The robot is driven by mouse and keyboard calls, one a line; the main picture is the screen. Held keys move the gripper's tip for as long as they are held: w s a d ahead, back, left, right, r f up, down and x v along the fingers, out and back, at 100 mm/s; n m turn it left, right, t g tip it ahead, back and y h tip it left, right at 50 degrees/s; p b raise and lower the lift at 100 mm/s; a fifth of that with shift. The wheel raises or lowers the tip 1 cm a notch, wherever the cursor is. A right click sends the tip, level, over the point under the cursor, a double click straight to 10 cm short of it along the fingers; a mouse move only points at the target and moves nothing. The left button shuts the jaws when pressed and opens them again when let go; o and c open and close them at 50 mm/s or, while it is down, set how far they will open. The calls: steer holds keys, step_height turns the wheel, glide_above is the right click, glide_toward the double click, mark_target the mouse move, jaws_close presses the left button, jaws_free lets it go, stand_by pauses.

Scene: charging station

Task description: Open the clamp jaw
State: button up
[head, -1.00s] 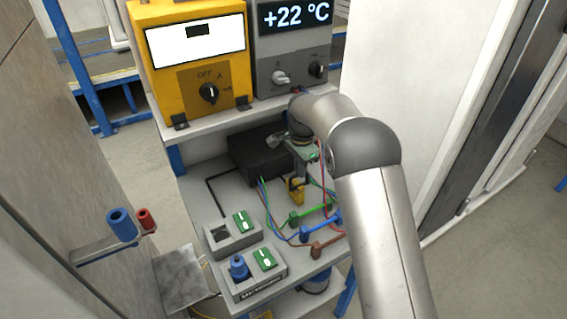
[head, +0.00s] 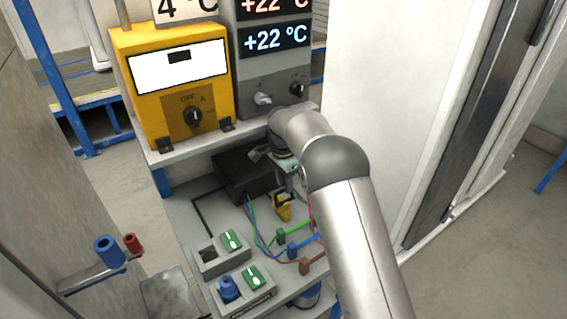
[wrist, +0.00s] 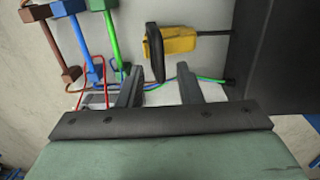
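A small yellow clamp tool (head: 283,207) is on the grey bench top, partly hidden by my arm. In the wrist view its yellow body (wrist: 181,40) points right, and its black jaw (wrist: 154,52) is at the left end. The frames do not show clearly whether the jaw is open or shut. My gripper (wrist: 160,72) is open and empty. Its two dark fingers point toward the clamp, with the jaw appearing between and beyond the fingertips. I cannot tell any contact. In the head view the gripper (head: 288,180) is above and close to the clamp.
A black box (head: 240,172) is behind the clamp, at right in the wrist view. Green (wrist: 104,35), blue (wrist: 82,40) and brown (wrist: 53,45) handles and loose wires are at its left. Switch blocks (head: 220,252) and a yellow meter (head: 178,85) stand nearby.

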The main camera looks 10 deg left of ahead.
step_height(320, 180, up, 17)
steer(key=shift+w+a+f+b, duration=0.2)
steer(key=shift+w+a+b, duration=0.1)
steer(key=shift+w+a, duration=0.05)
